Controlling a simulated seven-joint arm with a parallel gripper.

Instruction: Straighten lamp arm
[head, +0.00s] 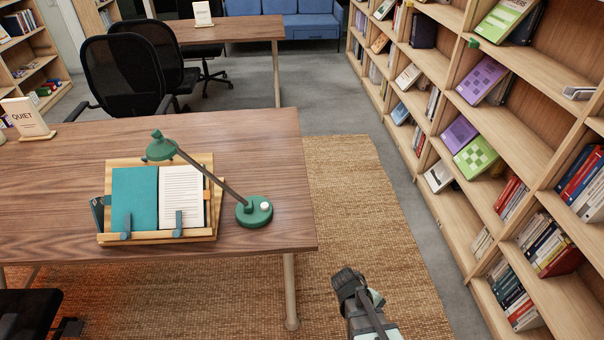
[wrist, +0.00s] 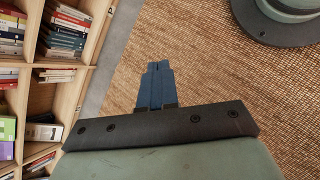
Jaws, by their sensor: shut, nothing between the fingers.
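A green desk lamp stands at the right end of the wooden table, with its round base (head: 254,211) near the table's right edge. Its thin dark lamp arm (head: 212,173) slants up and to the left from the base. The green lamp head (head: 160,147) hangs over the top of an open book on a stand. My gripper (wrist: 158,68) shows blue fingers closed together with nothing between them, above the woven rug. In the head view my arm is at the lower middle, right of the table and apart from the lamp; the fingers are hard to make out there.
A wooden book stand (head: 160,237) holds the open book (head: 158,197) left of the lamp base. A tall bookcase (head: 455,190) runs along the right side. A QUIET sign (head: 27,118) stands at the table's left. The woven rug (head: 350,190) between table and bookcase is clear.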

